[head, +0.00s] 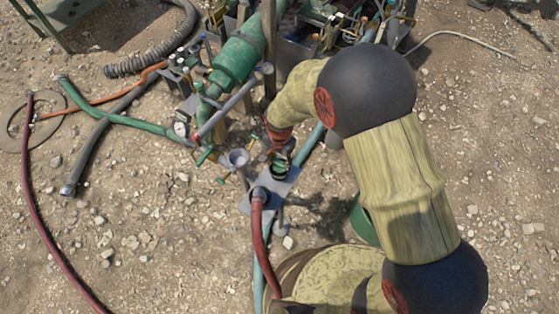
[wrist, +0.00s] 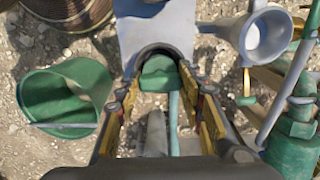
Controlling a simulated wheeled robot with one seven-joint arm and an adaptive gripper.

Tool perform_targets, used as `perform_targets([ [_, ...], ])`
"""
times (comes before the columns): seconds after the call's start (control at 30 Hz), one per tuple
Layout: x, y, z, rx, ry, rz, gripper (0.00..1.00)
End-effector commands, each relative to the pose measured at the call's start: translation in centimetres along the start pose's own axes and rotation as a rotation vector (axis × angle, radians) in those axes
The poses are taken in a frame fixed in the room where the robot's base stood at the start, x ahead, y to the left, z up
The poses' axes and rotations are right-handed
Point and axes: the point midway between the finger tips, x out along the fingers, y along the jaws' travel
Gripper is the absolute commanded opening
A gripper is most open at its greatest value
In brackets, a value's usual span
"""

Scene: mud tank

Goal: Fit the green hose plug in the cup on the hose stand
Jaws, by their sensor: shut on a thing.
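My gripper (wrist: 163,88) is shut on the green hose plug (wrist: 158,76), which shows between its two fingers in the wrist view. A dark curved rim (wrist: 160,50), which looks like the cup, arches round the plug's far side. I cannot tell whether the plug sits inside it or just above it. The grey plate of the hose stand (wrist: 157,27) extends beyond this rim. In the head view my gripper (head: 280,152) reaches down at the upper end of the stand plate (head: 279,190). The plug (head: 281,160) is small and partly hidden there.
A grey funnel (wrist: 262,38) stands close at the right in the wrist view, above brass and green pipework. A green bucket (wrist: 98,82) is at the left. In the head view a red hose (head: 260,222) meets the stand plate's lower part. Open gravel lies farther left.

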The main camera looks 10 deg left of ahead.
Motion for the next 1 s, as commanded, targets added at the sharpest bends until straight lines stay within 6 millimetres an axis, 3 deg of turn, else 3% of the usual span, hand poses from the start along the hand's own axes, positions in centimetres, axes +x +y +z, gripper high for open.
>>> perform_targets([
  [1.0,0.66,-0.03,-0.02,0.000,0.000,0.000,0.13],
])
